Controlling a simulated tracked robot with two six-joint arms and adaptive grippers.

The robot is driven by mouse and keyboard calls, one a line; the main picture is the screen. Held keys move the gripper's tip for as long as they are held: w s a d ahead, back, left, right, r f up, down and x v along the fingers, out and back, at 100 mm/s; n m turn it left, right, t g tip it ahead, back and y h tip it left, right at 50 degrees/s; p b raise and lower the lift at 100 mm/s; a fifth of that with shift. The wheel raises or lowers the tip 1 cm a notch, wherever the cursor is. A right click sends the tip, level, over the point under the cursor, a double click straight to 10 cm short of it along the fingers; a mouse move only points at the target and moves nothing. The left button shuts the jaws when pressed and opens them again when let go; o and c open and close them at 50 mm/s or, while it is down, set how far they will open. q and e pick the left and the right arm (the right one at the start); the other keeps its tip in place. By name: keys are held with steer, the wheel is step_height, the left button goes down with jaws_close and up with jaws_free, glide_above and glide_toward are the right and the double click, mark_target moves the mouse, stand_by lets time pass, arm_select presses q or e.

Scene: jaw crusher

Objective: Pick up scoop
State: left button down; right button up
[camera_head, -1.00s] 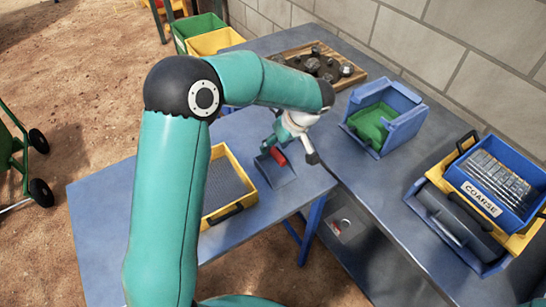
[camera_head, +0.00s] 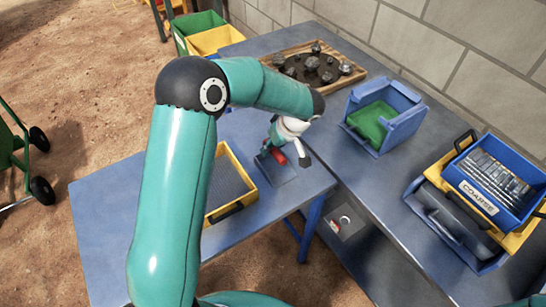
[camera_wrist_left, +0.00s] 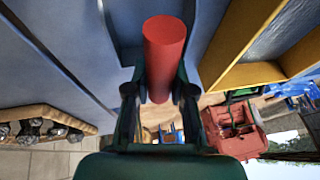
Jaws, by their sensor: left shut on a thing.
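The scoop has a blue pan (camera_head: 281,172) and a red handle (camera_head: 279,157). It is at the right end of the near blue table, beside the yellow-framed sieve tray (camera_head: 242,206). My left gripper (camera_head: 276,146) is shut on the handle. In the left wrist view the red handle (camera_wrist_left: 165,50) stands between the two dark fingers (camera_wrist_left: 160,90), with part of the blue pan behind it. I cannot tell whether the pan touches the table. My right gripper is out of view.
A blue bin with green inside (camera_head: 372,122) stands on the back table. Behind it is a wooden tray of rocks (camera_head: 343,84). Stacked blue and yellow boxes, one labelled COARSE (camera_head: 478,197), stand at the right. A block wall (camera_head: 440,60) runs behind.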

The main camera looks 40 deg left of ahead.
arm_select(q)
step_height(320, 180, up, 20)
steer(key=shift+b, duration=0.45)
